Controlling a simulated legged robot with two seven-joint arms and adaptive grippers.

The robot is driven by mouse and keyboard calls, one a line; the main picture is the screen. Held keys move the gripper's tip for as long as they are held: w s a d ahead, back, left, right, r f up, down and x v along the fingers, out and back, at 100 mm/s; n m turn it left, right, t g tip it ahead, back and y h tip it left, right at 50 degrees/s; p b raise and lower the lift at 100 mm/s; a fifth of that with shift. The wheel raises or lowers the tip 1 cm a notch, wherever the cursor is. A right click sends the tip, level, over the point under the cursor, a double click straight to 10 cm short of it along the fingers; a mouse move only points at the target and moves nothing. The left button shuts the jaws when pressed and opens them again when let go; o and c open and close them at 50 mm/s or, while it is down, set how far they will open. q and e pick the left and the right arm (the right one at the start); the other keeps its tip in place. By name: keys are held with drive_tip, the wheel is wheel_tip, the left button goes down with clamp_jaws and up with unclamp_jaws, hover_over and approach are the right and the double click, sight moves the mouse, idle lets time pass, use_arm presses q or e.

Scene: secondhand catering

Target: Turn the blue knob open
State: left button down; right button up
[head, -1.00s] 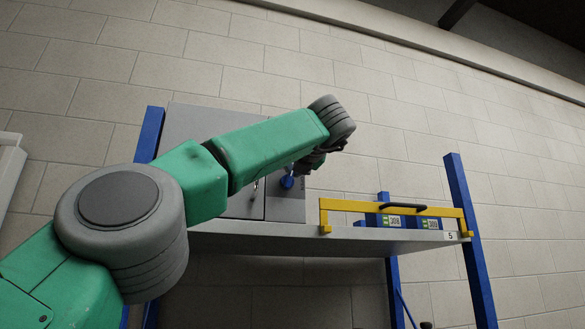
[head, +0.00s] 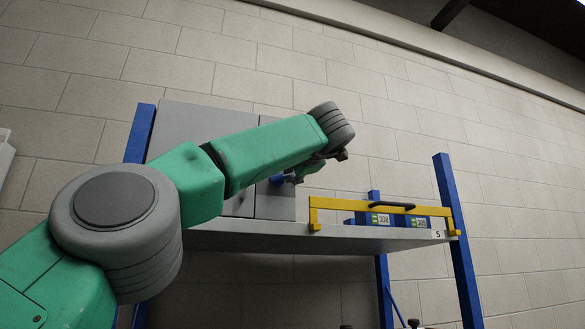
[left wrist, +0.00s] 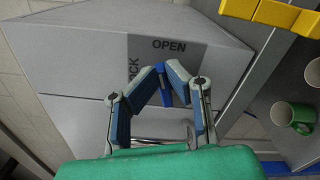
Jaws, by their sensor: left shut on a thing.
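The blue knob (left wrist: 164,92) sits on the front of a grey cabinet (left wrist: 90,55), next to a dark panel marked OPEN and, partly hidden, a word ending in CK. My left gripper (left wrist: 162,84) is shut on the knob, with a finger on each side of it. In the head view, a bit of blue at the knob (head: 277,179) shows below my left forearm, at the cabinet's (head: 240,205) right side. My left gripper (head: 292,178) is partly hidden there by my wrist. How far the knob is turned is hard to tell. My right gripper is not in view.
The cabinet stands on a grey shelf (head: 330,240) with blue posts. Right of it are a yellow rail (head: 335,203) and blue boxes (head: 382,219). A metal handle (left wrist: 183,133) is close to my left gripper.

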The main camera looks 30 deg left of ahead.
use_arm(q)
drive_tip(key=m, duration=0.3)
drive_tip(key=shift+a+f, duration=0.2)
drive_tip(key=shift+f, duration=0.05)
drive_tip(key=shift+m, duration=0.4)
drive_tip(key=shift+r, duration=0.1)
